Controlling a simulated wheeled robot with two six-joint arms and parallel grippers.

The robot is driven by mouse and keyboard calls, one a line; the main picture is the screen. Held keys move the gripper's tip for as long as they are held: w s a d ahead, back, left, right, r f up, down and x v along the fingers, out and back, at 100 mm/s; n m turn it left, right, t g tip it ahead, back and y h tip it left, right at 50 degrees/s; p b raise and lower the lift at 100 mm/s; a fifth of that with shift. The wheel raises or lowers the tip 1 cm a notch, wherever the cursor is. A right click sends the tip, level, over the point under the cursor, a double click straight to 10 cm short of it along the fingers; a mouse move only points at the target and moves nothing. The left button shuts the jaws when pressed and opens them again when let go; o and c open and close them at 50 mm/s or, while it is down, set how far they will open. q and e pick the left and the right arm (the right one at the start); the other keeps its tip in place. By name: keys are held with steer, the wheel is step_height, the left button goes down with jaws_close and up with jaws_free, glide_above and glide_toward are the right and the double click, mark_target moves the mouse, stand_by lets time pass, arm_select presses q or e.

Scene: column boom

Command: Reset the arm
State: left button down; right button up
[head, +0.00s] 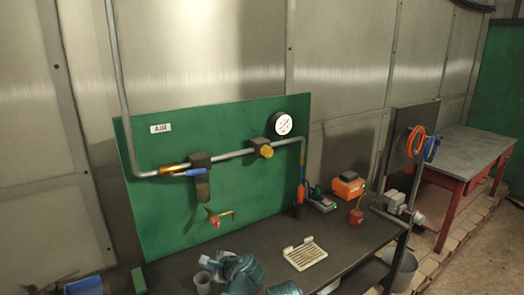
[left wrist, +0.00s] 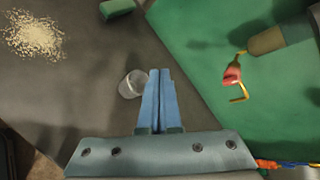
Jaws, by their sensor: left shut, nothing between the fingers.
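My left gripper (left wrist: 158,100) is shut and empty in the left wrist view, its two blue fingers pressed together. In the head view, teal parts of my arm show at the bottom middle, close to the cup (head: 202,282). My right gripper is not in view.
A slotted cream tray (head: 305,253), an orange box (head: 348,186) and a green block (head: 138,280) are on the bench. Pale granules (left wrist: 33,36) lie in the left wrist view.

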arm_select(q)
steer(key=s+d+f+n+g+h, duration=0.4)
steer(key=s+d+f+n, duration=0.1)
steer(key=s, duration=0.5)
steer(key=s+d+f+n+g+h, duration=0.3)
steer(key=s+d+f+n, duration=0.3)
steer(key=s, duration=0.4)
steer(key=shift+s+d+n+g+h, duration=0.4)
steer(key=shift+d+n+g, duration=0.2)
steer(key=shift+d+n, duration=0.2)
